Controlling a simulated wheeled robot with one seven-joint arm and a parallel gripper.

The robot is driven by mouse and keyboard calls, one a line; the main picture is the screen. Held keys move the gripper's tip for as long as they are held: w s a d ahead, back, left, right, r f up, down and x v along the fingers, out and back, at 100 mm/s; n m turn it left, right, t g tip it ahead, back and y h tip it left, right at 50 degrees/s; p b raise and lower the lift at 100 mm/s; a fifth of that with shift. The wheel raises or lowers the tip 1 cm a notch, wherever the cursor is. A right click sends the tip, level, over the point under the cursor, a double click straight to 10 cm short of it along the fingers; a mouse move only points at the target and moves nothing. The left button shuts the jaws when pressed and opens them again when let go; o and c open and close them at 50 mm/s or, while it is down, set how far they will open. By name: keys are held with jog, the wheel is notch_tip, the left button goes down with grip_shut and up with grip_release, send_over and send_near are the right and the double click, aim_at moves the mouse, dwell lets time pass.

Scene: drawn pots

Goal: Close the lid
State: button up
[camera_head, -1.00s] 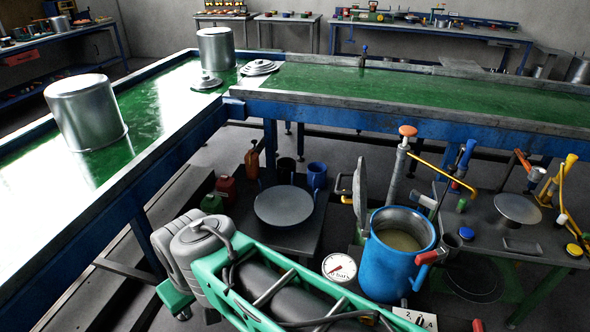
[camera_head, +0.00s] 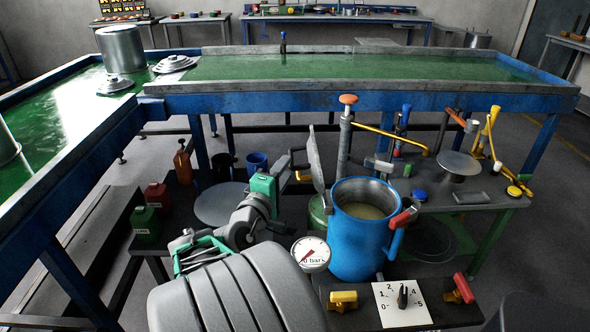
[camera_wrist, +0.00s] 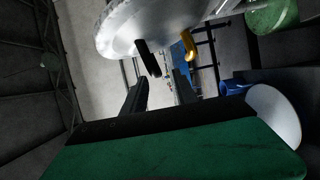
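A blue pot (camera_head: 358,240) with a grey inside and pale contents stands open in the head view. Its grey lid (camera_head: 316,160) stands upright at the pot's left rim. In the wrist view the lid (camera_wrist: 150,28) is a large grey disc at the top, with a black handle (camera_wrist: 149,58) and a yellow part (camera_wrist: 190,46) near it. My gripper (camera_head: 297,166) is just left of the lid's outer face. In the wrist view its two dark fingers (camera_wrist: 160,85) are apart, with nothing seen between them. Contact with the lid cannot be told.
A pressure gauge (camera_head: 311,254) is left of the pot, and a numbered dial (camera_head: 402,304) is in front. A side bench (camera_head: 440,190) with tools is at right. A long green-topped table (camera_head: 350,67) runs behind.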

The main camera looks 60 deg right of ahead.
jog(key=d, duration=0.8)
jog(key=shift+w+r+p, duration=0.2)
jog(key=shift+p, duration=0.15)
jog(key=shift+a, duration=0.1)
jog(key=c, duration=0.7)
jog(key=shift+f, duration=0.1)
grip_shut()
